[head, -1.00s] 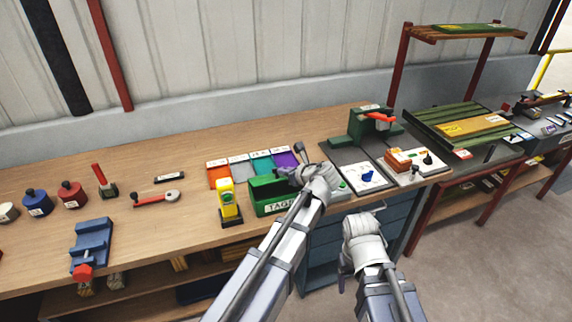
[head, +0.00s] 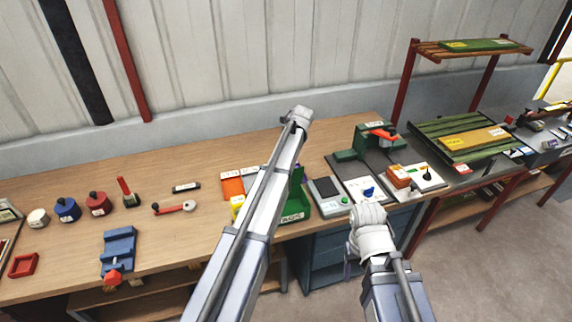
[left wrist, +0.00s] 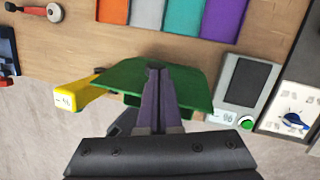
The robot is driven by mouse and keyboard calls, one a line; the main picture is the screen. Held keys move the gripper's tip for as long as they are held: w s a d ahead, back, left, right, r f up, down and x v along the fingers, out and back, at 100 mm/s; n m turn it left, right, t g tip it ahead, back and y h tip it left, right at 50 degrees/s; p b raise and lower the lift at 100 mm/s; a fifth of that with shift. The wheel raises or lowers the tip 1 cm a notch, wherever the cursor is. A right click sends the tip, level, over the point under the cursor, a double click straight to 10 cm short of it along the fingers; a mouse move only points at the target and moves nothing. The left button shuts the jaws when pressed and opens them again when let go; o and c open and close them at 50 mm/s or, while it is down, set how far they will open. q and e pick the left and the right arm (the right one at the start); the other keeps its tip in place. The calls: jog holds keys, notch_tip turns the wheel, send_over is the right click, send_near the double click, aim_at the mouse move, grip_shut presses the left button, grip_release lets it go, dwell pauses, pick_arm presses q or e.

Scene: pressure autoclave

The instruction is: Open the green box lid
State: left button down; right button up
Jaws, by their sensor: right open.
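The green box (head: 297,208) stands near the front edge of the bench, partly hidden behind my left arm. A green panel stands up at its back in the head view. In the left wrist view the broad green lid (left wrist: 190,82) spreads behind my left gripper (left wrist: 156,75). The left fingers are close together and overlap the lid; I cannot tell whether they touch it. In the head view this gripper is hidden. My right gripper (head: 367,215) is open and low in front of the bench, right of the box; its fingers barely show.
A yellow device (left wrist: 78,97) stands close left of the box. A grey panel with a screen (head: 327,190) lies close right. Orange, grey, teal and purple panels (left wrist: 180,14) lie behind.

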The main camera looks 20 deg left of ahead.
pick_arm(q)
jog(key=shift+w+a+f, duration=0.2)
jog(key=shift+w+a, duration=0.55)
jog(key=shift+w, duration=0.3)
pick_arm(e)
jog(key=shift+f, duration=0.2)
pick_arm(q)
jog(key=shift+r, duration=0.1)
pick_arm(e)
jog(key=shift+r, duration=0.1)
